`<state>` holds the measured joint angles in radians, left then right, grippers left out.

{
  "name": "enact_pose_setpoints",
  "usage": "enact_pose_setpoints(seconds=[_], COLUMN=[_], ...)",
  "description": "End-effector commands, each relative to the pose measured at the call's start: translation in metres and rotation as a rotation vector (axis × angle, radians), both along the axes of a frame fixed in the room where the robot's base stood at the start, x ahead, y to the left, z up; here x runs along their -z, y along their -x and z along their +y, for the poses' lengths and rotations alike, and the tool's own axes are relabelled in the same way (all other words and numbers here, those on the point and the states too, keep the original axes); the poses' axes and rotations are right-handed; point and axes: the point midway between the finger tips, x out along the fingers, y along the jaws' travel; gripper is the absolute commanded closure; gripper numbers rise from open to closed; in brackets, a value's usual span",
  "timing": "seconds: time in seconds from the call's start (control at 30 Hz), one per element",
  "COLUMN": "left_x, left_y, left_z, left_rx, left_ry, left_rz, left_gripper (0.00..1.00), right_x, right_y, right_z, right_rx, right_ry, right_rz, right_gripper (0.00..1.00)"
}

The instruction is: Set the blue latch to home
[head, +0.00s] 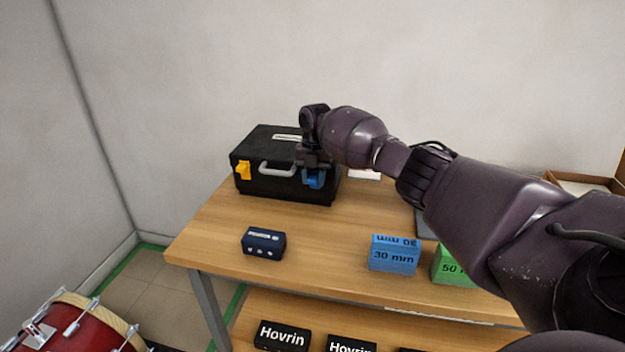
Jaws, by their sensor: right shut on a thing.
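A black case (283,188) stands at the back left of the wooden table. A yellow latch (243,170) is on the left of its front and a blue latch (315,179) on the right, with a grey handle (277,170) between them. My right gripper (313,165) is at the blue latch and shut on it. The gripper hides the upper part of the latch, so its exact angle is hard to tell. My left gripper is not in view.
A dark blue box (264,244), a blue 30 mm block (394,254) and a green block (454,268) stand along the table's front (325,262). Black Hovrin boxes (282,336) lie on the shelf below. A red drum (75,325) is at the lower left.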

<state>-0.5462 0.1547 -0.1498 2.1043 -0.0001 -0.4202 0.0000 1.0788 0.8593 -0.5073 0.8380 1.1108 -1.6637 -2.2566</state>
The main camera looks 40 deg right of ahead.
Motion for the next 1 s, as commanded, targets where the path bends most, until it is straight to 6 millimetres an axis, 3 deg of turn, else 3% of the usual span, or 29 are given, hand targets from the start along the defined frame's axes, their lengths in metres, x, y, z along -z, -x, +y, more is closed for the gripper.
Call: enact_pose_setpoints(seconds=[0.3, 0.33, 0.43, 0.77, 1.0], left_x=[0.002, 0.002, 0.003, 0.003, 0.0], left_y=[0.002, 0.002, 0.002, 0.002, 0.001], left_z=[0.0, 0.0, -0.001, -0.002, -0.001], left_rx=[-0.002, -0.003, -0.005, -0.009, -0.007], left_ry=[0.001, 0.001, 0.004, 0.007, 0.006], left_rz=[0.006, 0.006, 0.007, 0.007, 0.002], left_gripper=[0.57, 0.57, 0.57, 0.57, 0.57], right_x=[-0.001, -0.001, -0.001, -0.003, -0.033], right_y=[-0.001, -0.001, 0.0, 0.0, -0.003], right_z=[0.0, -0.001, -0.001, -0.001, -0.003], right_rx=[0.001, 0.001, 0.001, 0.001, 0.001], right_ry=[0.0, 0.001, 0.001, 0.001, 0.002], right_rz=[-0.003, -0.003, -0.003, -0.002, -0.005], right_gripper=[0.9, 0.61, 0.46, 0.45, 0.45])
